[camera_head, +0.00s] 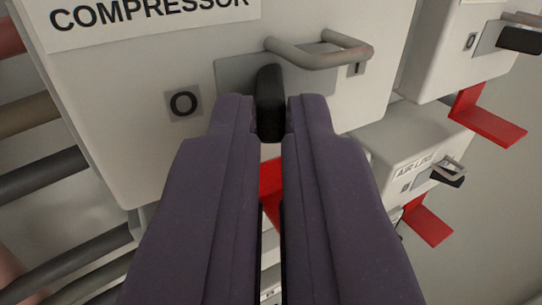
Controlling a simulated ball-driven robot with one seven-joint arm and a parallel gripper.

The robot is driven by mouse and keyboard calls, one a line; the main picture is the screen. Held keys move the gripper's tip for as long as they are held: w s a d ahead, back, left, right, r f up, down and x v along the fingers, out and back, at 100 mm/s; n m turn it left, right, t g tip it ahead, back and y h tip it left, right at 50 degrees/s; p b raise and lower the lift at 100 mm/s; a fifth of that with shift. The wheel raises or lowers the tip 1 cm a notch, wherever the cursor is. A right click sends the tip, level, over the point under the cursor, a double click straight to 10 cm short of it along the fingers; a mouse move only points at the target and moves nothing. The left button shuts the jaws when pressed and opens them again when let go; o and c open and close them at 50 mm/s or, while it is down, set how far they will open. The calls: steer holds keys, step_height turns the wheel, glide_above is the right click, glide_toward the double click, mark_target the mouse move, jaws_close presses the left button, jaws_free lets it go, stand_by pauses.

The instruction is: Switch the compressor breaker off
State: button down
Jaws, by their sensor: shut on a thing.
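The compressor breaker (120,110) is a pale grey box with a COMPRESSOR label (150,14) at its top left. Its black lever (270,85) rises from a grey metal plate, between an O mark (183,104) on the left and an I mark (355,69) on the right. My gripper (269,117), with dark purple fingers, is shut on the black lever. The lever's upper end shows between and beyond the fingertips. The lower part of the box front is hidden behind the fingers.
A metal guard bar (318,54) stands out just above and right of the lever. Other breakers with red brackets (487,118) are at the right, one labelled AIR LINE (413,166). Several pipes (40,175) run along the left.

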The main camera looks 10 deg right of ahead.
steer(key=shift+r, duration=0.2)
steer(key=c, duration=1.2)
jaws_free()
steer(key=shift+w+f, duration=0.1)
steer(key=v, duration=0.8)
steer(key=shift+b, duration=0.3)
steer(key=shift+w, duration=0.15)
